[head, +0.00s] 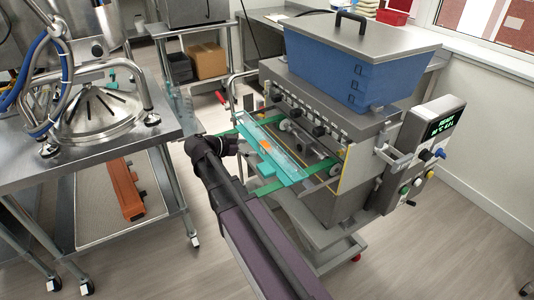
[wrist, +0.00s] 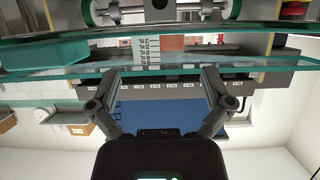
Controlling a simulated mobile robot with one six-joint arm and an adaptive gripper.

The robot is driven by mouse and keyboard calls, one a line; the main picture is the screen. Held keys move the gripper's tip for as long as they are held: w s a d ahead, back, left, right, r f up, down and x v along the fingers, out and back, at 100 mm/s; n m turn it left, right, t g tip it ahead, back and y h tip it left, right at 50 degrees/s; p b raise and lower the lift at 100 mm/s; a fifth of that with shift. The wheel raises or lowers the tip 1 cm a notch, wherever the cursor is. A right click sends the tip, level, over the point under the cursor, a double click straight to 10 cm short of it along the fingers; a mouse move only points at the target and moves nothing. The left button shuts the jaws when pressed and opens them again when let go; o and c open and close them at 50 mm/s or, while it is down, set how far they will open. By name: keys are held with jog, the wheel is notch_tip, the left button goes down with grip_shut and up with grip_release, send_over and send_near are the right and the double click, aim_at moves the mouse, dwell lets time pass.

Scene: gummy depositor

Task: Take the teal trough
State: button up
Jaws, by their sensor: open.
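The teal trough (head: 287,168) is a long, see-through teal piece lying along the front of the depositor machine, with a small solid teal block (head: 265,168) at its near edge. In the wrist view its clear teal edge (wrist: 270,66) crosses the upper part, and a solid teal part (wrist: 45,55) shows at left. My gripper (head: 243,146) is beside the trough's front edge in the head view, partly hidden by my own arm. In the wrist view my gripper (wrist: 158,75) has its fingers wide apart with nothing held between them. Whether a fingertip touches the trough is unclear.
The depositor (head: 350,135) with its blue hopper (head: 355,68) stands behind the trough. Green belt strips (head: 262,190) run beneath it. A control box (head: 433,125) juts out at right. A steel table (head: 90,150) with a kettle stands at left. Floor is free at lower right.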

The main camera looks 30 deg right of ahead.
aim_at(262, 147)
jog(key=shift+b+x, duration=0.9)
jog(key=shift+x, duration=1.75)
jog(key=shift+r, duration=0.15)
jog(key=c, duration=1)
jog(key=shift+r, duration=0.1)
notch_tip(262, 147, up, 10)
jog(key=p, duration=1)
